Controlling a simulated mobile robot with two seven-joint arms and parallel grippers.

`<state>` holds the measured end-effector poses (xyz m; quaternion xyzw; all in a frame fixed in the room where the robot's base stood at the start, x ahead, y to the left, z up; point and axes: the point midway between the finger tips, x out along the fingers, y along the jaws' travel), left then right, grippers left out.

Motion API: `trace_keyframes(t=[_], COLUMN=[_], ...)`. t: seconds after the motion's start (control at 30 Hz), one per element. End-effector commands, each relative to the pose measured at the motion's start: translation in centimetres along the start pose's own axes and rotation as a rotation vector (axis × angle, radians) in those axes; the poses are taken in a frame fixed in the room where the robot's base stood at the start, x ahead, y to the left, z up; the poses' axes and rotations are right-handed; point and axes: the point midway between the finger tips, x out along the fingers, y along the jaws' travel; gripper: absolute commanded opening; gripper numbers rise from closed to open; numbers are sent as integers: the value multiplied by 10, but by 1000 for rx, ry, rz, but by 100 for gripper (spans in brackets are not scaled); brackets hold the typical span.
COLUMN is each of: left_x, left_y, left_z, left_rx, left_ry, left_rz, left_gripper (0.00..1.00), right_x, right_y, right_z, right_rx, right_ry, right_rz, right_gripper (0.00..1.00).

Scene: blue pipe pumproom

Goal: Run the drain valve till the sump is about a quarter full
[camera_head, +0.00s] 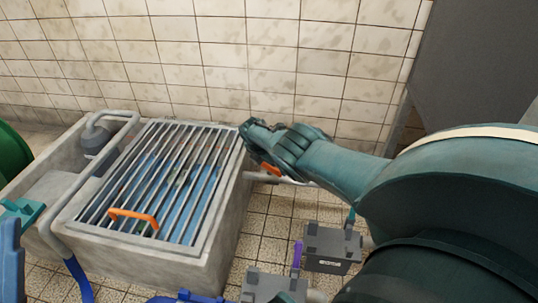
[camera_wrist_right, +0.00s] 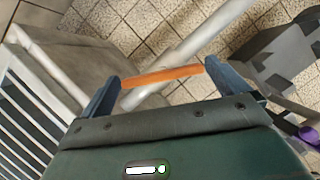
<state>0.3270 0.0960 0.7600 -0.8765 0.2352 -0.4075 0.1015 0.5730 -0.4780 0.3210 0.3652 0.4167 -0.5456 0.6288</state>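The sump (camera_head: 175,262) is a concrete basin under a metal grate (camera_head: 205,238). Blue shows between the bars; its level cannot be judged. An orange lever (camera_head: 268,169), apparently the drain valve's, is at the sump's right side beside a grey pipe. My right gripper (camera_head: 255,146) is there, partly hiding it. In the right wrist view, the orange lever (camera_wrist_right: 162,76) spans the gap between my right gripper's (camera_wrist_right: 163,78) widely spaced fingers. Contact with the fingers is unclear.
An orange handle (camera_head: 134,216) sits on the grate. Grey pipe (camera_head: 57,222) and a blue pipe (camera_head: 78,280) run on the left. Grey boxes (camera_head: 332,247) with a purple part (camera_head: 297,254) stand right of the sump. A tiled wall is behind.

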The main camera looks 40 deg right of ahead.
Motion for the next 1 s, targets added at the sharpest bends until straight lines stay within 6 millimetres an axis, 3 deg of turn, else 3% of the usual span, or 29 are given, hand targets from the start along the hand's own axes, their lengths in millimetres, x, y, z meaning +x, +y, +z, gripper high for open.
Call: trace_keyframes(t=[0.37, 0.57, 0.8, 1.0], left_x=[3, -14, -47, -48], left_y=[-2, 10, 35, 29], left_z=[2, 26, 43, 42], left_rx=[-24, -166, -347, -265], left_ry=[-39, -262, -545, -598], left_rz=[-6, -34, -63, -52], left_gripper=[80, 80, 80, 80], right_x=[-8, -32, -60, -89], right_y=[0, 0, 0, 0], right_z=[0, 1, 1, 2], right_rx=[-3, -4, -4, -3], right_ry=[3, 3, 3, 2], right_rz=[-2, -2, -1, -1], right_gripper=[100, 100, 100, 100])
